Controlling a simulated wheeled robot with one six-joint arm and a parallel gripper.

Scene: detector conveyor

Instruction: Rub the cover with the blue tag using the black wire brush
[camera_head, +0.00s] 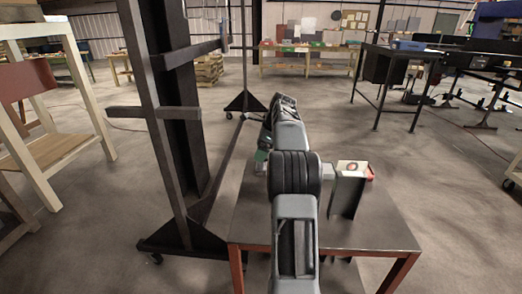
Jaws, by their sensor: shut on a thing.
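My gripper is not visible; my grey and black arm hides what lies behind it. I cannot make out the black wire brush or a cover with a blue tag. A dark upright box-like thing (346,196) stands on a small grey table (378,236), right of my arm. A light piece with a round reddish mark (352,167) shows at its top, with red beside it. A small greenish thing (262,157) shows at the left edge of my arm, partly hidden.
A tall dark wheeled frame (152,115) stands close on the left of the table. A wooden rack (88,85) is farther left. Dark benches (400,52) stand at the back right. The table's front right is clear, as is the floor to its right.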

